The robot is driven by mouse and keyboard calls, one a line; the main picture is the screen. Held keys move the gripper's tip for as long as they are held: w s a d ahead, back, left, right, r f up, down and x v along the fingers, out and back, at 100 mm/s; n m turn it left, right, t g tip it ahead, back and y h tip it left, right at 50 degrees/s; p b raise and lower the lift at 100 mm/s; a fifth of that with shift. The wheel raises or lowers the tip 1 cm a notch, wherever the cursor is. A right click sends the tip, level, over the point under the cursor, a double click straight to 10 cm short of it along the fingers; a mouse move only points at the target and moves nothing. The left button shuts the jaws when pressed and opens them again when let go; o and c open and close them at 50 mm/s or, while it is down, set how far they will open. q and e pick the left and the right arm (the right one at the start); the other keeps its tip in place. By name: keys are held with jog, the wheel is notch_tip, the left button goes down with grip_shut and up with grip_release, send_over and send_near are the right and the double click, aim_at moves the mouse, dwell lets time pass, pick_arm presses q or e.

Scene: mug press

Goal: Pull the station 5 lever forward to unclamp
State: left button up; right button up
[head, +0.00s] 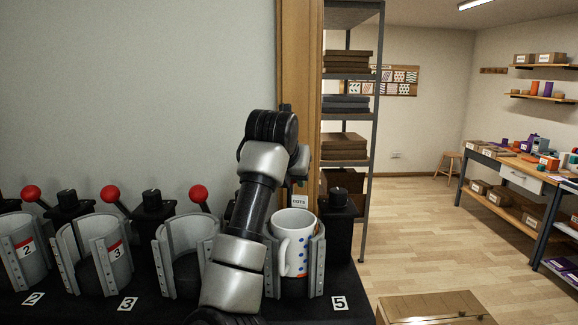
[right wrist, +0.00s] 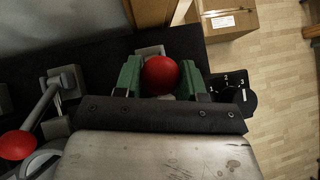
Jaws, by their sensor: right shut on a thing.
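In the right wrist view the station 5 lever's red ball knob (right wrist: 160,75) sits between the green fingers of my right gripper (right wrist: 161,68), which is shut on it. In the head view my right arm comes up in front of the lever and hides it and the gripper. A white mug with blue dots (head: 291,247) stands upright in the grey station 5 clamp (head: 319,262), above the number 5 label (head: 340,303). The arm covers part of the clamp's left side. My left gripper is not in view.
Stations with red-knobbed levers (head: 110,194) and grey clamps line the black bench to the left. The clamp beside my arm (head: 172,260) is empty. A black dial (right wrist: 236,92) is close right of the gripper. Boxes (head: 430,307) stand right of the bench; open floor lies beyond.

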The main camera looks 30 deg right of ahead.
jog(key=shift+s+f, duration=0.1)
jog(key=shift+s+a+f+b, duration=0.25)
jog(key=shift+s+b, duration=0.1)
jog(key=shift+b, duration=0.25)
jog(key=shift+s+a+b, duration=0.3)
jog(key=shift+s+b, duration=0.05)
jog(key=shift+s, duration=0.15)
jog(key=o, duration=0.7)
jog(key=shift+c, duration=0.2)
jog(key=shift+r, duration=0.1)
